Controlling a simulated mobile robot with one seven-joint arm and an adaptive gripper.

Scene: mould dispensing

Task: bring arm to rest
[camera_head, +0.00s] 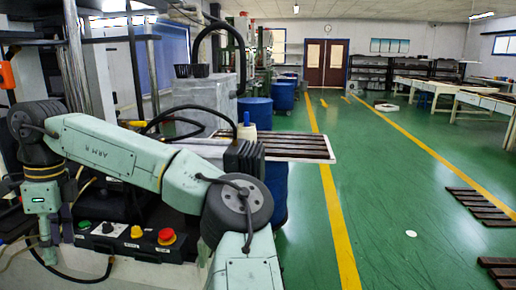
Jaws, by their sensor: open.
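My pale green arm (115,155) with dark joint covers rises from the bottom edge and bends at a large dark joint (237,205). It reaches across to the left and folds down at a second dark joint. My gripper (47,254) is at its end, at the far left, pointing down beside a black control box (125,240). It is open, and I see nothing held in it. The fingertips are small and hard to make out. I cannot tell whether the gripper touches anything.
The control box has a red knob. A tray of dark slats (290,147) lies behind my arm, near blue drums (255,112). Machinery and metal posts crowd the left. Slatted pieces (480,204) lie on the floor at right.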

